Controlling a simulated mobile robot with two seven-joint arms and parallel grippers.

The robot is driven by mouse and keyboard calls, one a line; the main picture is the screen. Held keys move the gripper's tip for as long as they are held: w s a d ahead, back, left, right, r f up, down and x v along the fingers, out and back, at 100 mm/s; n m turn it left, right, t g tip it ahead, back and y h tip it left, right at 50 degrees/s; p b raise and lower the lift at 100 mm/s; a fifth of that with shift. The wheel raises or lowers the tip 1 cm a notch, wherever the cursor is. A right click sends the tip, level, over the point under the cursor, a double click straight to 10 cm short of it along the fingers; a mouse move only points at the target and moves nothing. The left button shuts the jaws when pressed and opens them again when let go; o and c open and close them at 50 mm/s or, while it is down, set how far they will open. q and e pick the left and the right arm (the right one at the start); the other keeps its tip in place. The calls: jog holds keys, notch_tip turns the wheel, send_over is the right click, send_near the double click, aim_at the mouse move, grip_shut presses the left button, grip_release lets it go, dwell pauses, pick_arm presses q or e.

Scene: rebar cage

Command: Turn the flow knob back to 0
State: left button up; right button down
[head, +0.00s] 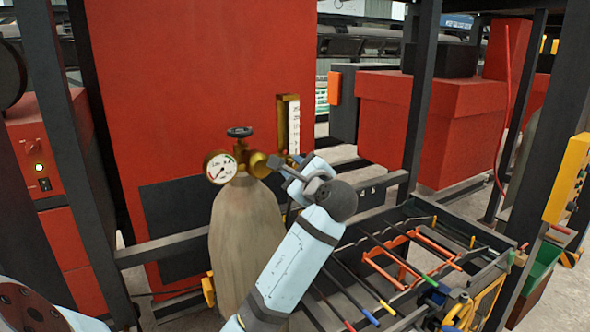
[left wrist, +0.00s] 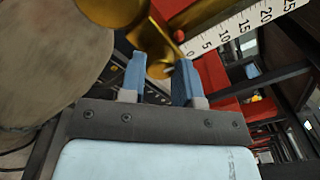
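The gas cylinder (head: 245,240) stands upright with a brass regulator (head: 258,163), a round dial gauge (head: 221,167) and a dark top handwheel (head: 239,131). The upright flowmeter (head: 288,125) has a white scale; in the left wrist view the scale (left wrist: 235,30) reads 0 to 25, with a red spot near its 0 end. My left gripper (head: 277,164) is at the flowmeter's lower end. Its blue fingers (left wrist: 160,78) are apart, with a brass part (left wrist: 158,68), seemingly the flow knob, at the gap between them. Contact cannot be told. My right gripper is not in view.
A red cabinet (head: 190,70) stands behind the cylinder. Dark frame posts (head: 420,95) stand on both sides. A dark tray (head: 455,235) with several coloured-handled tools lies at right. A yellow control box (head: 568,178) is at far right.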

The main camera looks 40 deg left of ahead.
pick_arm(q)
jog(key=shift+c, duration=1.4)
jog(key=shift+n, duration=0.3)
